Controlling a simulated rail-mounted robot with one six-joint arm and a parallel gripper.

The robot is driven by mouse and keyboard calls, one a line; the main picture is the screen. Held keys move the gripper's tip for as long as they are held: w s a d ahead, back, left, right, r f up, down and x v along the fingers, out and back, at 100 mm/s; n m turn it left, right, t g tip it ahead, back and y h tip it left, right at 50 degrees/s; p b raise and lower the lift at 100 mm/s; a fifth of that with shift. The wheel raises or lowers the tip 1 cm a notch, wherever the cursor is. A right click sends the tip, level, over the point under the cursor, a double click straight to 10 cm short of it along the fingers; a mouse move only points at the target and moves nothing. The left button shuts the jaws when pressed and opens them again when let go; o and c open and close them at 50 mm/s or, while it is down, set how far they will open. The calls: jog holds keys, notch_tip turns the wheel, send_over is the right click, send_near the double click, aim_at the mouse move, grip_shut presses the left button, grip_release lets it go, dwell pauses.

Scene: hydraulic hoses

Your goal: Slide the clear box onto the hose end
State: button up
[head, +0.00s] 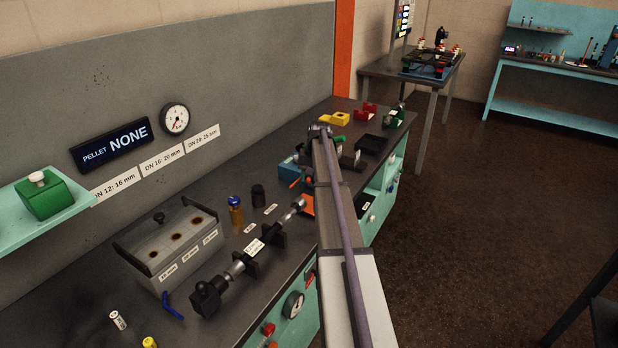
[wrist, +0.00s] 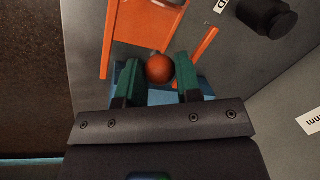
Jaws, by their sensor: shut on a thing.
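The clear box shows mainly by its orange edges (wrist: 205,47) in the wrist view; its clear walls are hard to make out. My gripper (wrist: 158,72) has its green fingers closed on either side of the box's round orange knob. In the head view an orange part of the box (head: 307,205) shows beside my arm, which hides much of it and the gripper. The hose end (head: 296,207) is a silver fitting pointing at this orange part. I cannot tell whether they touch. The hose lies through a black clamp (head: 255,248) on the bench.
A black jar (head: 258,195), also at the top of the wrist view (wrist: 267,16), and an amber bottle (head: 236,214) stand behind the hose. A grey box with holes (head: 168,245) stands left. Red and yellow parts (head: 333,119) lie at the far bench end.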

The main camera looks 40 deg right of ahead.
aim_at(302, 191)
grip_shut()
jog(key=shift+s+a, duration=0.3)
jog(key=shift+a, duration=0.4)
jog(key=shift+s+a, duration=0.25)
jog(key=shift+a, duration=0.45)
jog(key=shift+s+a, duration=0.3)
jog(key=shift+a, duration=0.4)
jog(key=o, duration=0.7)
grip_release()
jog(key=shift+o, duration=0.2)
notch_tip(302, 191, up, 10)
jog(key=s+d+p, duration=0.1)
jog(key=p, duration=0.9)
jog(key=shift+d+r, duration=0.25)
jog(key=shift+d, duration=0.05)
